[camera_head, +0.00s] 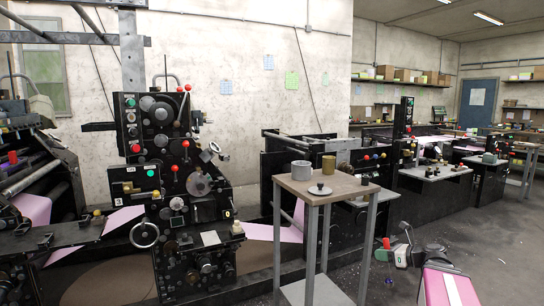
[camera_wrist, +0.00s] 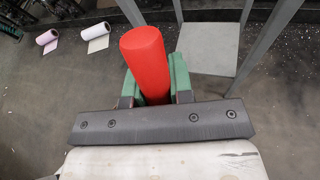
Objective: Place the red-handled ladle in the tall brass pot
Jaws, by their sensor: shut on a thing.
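The red-handled ladle's red handle (camera_wrist: 145,58) stands between the green fingers of my gripper (camera_wrist: 154,82) in the wrist view. The gripper is shut on it. In the head view the red handle (camera_head: 386,243) shows at my gripper (camera_head: 384,252), low and to the right of the small table. The ladle's lower end is too small to make out clearly. The tall brass pot (camera_head: 329,163) stands upright on the wooden tabletop (camera_head: 345,187), toward its back. The gripper is apart from the pot and below the tabletop's level in the picture.
A grey pot (camera_head: 301,171) stands left of the brass pot, and a small dark-knobbed lid (camera_head: 320,189) lies in front. The table's grey legs and lower shelf (camera_wrist: 207,50) are close to my gripper. A black printing machine (camera_head: 170,190) stands left. Floor at right is clear.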

